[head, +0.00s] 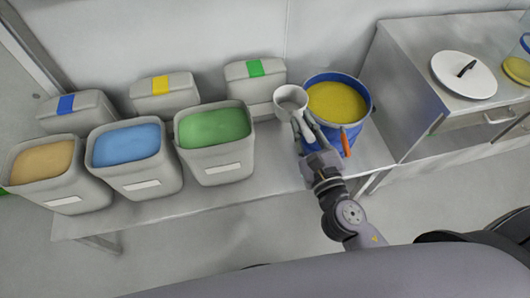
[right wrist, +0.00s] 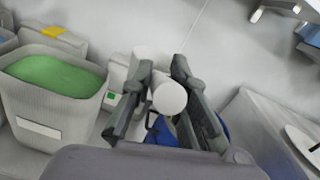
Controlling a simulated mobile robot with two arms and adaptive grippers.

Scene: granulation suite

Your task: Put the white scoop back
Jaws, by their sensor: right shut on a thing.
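The white scoop (head: 291,99) is a small cup. Its open mouth faces the head camera, to the left of the blue bucket's rim. My right gripper (head: 307,130) is shut on it in front of the bucket. In the right wrist view the white scoop (right wrist: 169,98) shows between the two fingers of the right gripper (right wrist: 162,90). The blue bucket (head: 358,128) holds yellow powder (head: 336,102) and has an orange grip on its front. In the right wrist view my gripper hides most of the bucket. My left gripper is not in view.
Open grey bins of green (head: 213,127), blue (head: 126,145) and tan powder (head: 41,162) stand left on the bench (head: 245,188). Several lidded boxes stand behind. At right, a steel cabinet (head: 418,45) bears a white lid (head: 463,75). The bench's front strip is clear.

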